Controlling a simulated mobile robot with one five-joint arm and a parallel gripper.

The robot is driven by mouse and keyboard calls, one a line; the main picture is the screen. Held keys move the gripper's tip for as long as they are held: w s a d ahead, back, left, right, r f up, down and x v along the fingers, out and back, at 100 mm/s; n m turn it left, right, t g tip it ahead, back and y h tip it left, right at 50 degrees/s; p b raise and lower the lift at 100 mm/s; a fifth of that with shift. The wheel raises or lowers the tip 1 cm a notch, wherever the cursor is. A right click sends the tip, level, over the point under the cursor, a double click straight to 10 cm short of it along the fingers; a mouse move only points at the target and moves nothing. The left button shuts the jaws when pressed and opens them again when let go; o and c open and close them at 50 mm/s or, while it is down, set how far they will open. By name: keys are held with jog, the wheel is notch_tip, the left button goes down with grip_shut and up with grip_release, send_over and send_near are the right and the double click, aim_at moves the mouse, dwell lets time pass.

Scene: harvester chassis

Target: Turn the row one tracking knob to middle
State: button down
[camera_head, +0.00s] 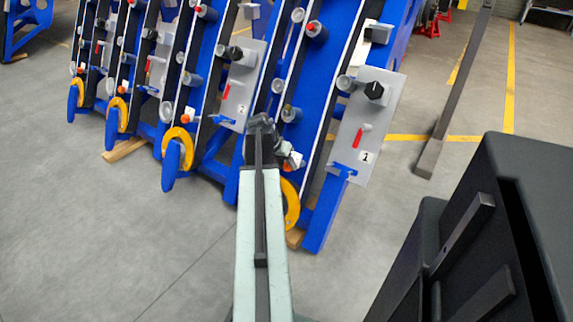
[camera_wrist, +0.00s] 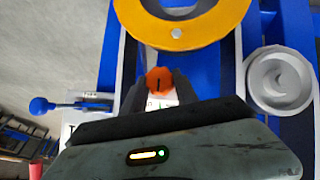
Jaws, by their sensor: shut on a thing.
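An orange knob (camera_wrist: 159,80) with a dark line on its face sits on a white base with small dark print, in the wrist view. The line looks roughly upright in that picture; the print is too small to read. My gripper (camera_wrist: 156,92) is shut on this knob, with one dark finger on each side. In the head view my gripper (camera_head: 290,157) is at the lower part of the row whose grey panel (camera_head: 350,145) bears a 1. Only a bit of orange (camera_head: 287,166) shows beside the gripper there; my arm hides part of the row.
A yellow ring (camera_wrist: 180,38) lies just beyond the knob, and a round grey fitting (camera_wrist: 279,80) is to its right. The grey panel carries a black knob (camera_head: 374,91) and a red lever (camera_head: 364,129). More blue rows stand left. Open floor lies in front.

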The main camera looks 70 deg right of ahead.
jog(key=c, duration=0.9)
grip_release()
jog(key=shift+c, duration=0.2)
jog(key=p+v, duration=0.7)
jog(key=shift+a+r, duration=0.15)
jog(key=shift+r, duration=0.2)
